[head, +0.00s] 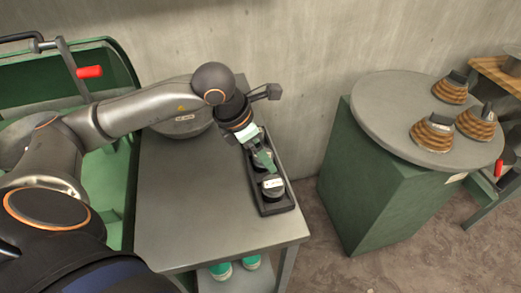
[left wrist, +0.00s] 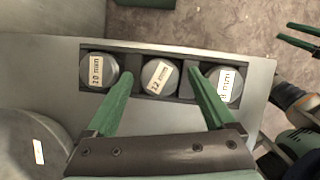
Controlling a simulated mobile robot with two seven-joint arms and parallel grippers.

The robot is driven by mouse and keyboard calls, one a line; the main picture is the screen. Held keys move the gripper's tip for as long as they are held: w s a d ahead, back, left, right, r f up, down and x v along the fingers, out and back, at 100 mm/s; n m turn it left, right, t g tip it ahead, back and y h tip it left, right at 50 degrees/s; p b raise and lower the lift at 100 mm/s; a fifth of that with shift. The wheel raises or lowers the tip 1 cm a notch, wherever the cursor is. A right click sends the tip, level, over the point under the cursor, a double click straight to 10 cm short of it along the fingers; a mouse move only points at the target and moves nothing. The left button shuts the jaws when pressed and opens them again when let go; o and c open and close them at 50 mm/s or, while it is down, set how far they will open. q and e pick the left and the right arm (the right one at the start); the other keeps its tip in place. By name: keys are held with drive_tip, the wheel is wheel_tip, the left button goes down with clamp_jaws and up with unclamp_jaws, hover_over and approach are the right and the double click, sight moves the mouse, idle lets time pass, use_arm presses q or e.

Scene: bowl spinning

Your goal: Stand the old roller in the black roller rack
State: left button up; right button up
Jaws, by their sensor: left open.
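The black roller rack (head: 287,205) lies along the right side of the grey table top. In the left wrist view the rack (left wrist: 138,57) holds three grey round rollers standing in a row. They are a 10 mm roller (left wrist: 97,71), a 12 mm roller (left wrist: 160,77) and, at the right, a roller labelled 8 mm (left wrist: 228,85). My left gripper (left wrist: 161,72) is open and points down at the rack, its green fingers on either side of the 12 mm roller. I cannot tell its height or which roller is old. Green fingers at the right edge (left wrist: 297,36) may be my right gripper.
A round grey turntable (head: 385,105) on a green cabinet stands to the right, carrying three ribbed brown pieces (head: 432,135) with dark tops. A wall is behind. A green machine (head: 110,60) stands at the left.

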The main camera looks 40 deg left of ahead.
use_arm(q)
drive_tip(key=shift+r, duration=0.35)
drive_tip(key=p+v, duration=0.1)
drive_tip(key=v, duration=1)
drive_tip(key=shift+r, duration=0.3)
